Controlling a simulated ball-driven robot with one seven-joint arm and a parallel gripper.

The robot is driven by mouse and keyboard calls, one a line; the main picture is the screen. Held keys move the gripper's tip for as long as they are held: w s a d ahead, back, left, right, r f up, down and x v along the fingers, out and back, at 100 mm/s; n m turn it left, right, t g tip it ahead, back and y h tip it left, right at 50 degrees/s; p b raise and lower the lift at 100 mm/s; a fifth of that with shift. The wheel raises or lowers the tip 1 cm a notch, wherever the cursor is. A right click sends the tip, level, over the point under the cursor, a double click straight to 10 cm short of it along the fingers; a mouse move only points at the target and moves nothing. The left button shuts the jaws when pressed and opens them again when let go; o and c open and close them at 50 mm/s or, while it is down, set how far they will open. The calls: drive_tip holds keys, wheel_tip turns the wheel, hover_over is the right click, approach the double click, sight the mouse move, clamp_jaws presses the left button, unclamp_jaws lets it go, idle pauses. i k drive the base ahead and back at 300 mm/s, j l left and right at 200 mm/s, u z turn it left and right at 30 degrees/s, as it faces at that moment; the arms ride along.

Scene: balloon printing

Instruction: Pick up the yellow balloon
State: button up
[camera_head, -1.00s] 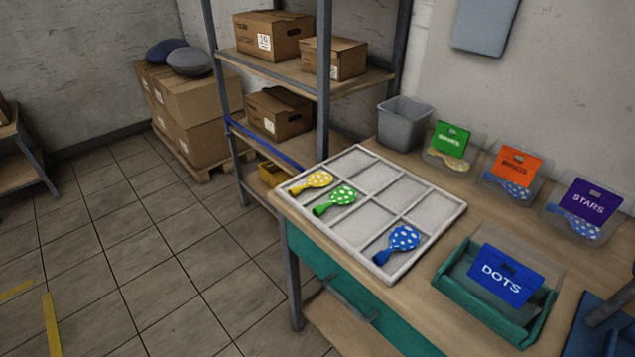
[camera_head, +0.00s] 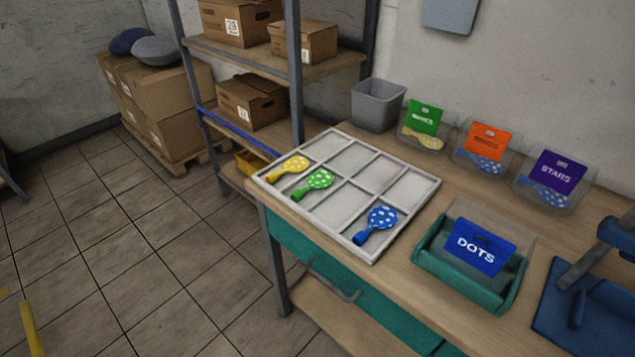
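The yellow balloon (camera_head: 289,168) with white dots lies flat in a compartment at the left end of the white divided tray (camera_head: 413,217). A green dotted balloon (camera_head: 314,183) lies close to its right, nearer the front. A blue dotted balloon (camera_head: 379,224) lies in the tray's front right compartment. The other compartments look empty. The tray rests on the wooden workbench. My gripper is not in view.
A teal bin labelled DOTS (camera_head: 472,260) and a blue device (camera_head: 588,315) stand right of the tray. Clear bins with green, orange and purple cards and a grey bin (camera_head: 377,105) line the back. A shelf (camera_head: 290,95) stands left behind the bench.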

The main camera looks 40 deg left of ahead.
sight(296, 165)
drive_tip(key=u, duration=1.3)
drive_tip(key=i+j, duration=0.4)
drive_tip(key=i+j+z, duration=0.1)
drive_tip(key=i+j, duration=0.3)
drive_tip(key=j, duration=0.2)
